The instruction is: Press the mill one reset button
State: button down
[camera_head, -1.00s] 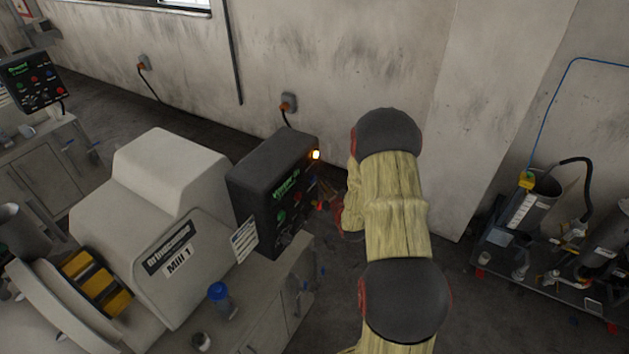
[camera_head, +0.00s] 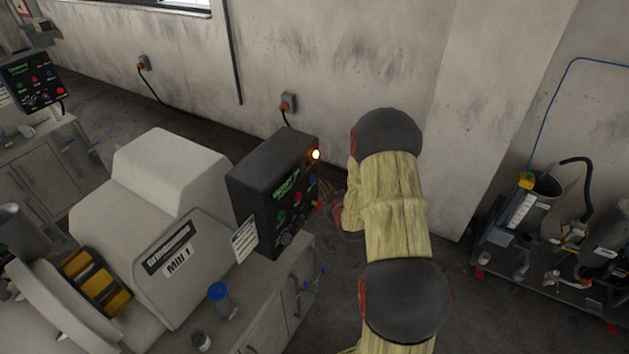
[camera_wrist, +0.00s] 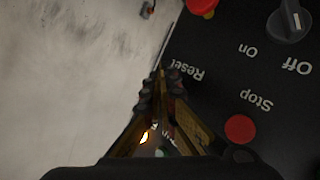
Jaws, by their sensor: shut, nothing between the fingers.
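The black mill one control box (camera_head: 262,190) stands beside the grey mill marked "Mill 1" (camera_head: 180,255), with a lit amber lamp (camera_head: 316,155) at its top corner. In the wrist view its panel (camera_wrist: 215,105) appears upside down. The "Reset" label (camera_wrist: 188,72) shows just right of my gripper (camera_wrist: 160,82), which is shut and empty. The fingertips are over or very close to the panel's edge by that label. The reset button itself is hidden behind the fingers, and I cannot tell whether they touch it. In the head view my arm partly hides the gripper.
A red stop button (camera_wrist: 240,128), a rotary On/Off switch (camera_wrist: 290,22) and another red knob (camera_wrist: 202,6) are close by on the panel. A blue-capped jar (camera_head: 218,292) stands on the bench. A wheeled platform with equipment (camera_head: 545,270) is at right.

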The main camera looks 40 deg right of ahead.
jog(key=shift+w, duration=0.15)
jog(key=shift+w+a+b, duration=0.15)
jog(key=shift+w+b, duration=0.1)
jog(key=shift+b, duration=0.2)
jog(key=shift+w+a+b, duration=0.15)
jog(key=shift+w+b, duration=0.25)
jog(key=shift+w, duration=0.05)
dwell(0.8)
jog(key=shift+s+d+b, duration=0.3)
jog(key=shift+s+b, duration=0.05)
jog(key=shift+s, duration=0.5)
jog(key=s, duration=0.1)
jog(key=s+d, duration=0.1)
jog(key=s, duration=0.1)
jog(key=s+d+b, duration=0.1)
jog(key=shift+s, duration=0.3)
dwell(0.9)
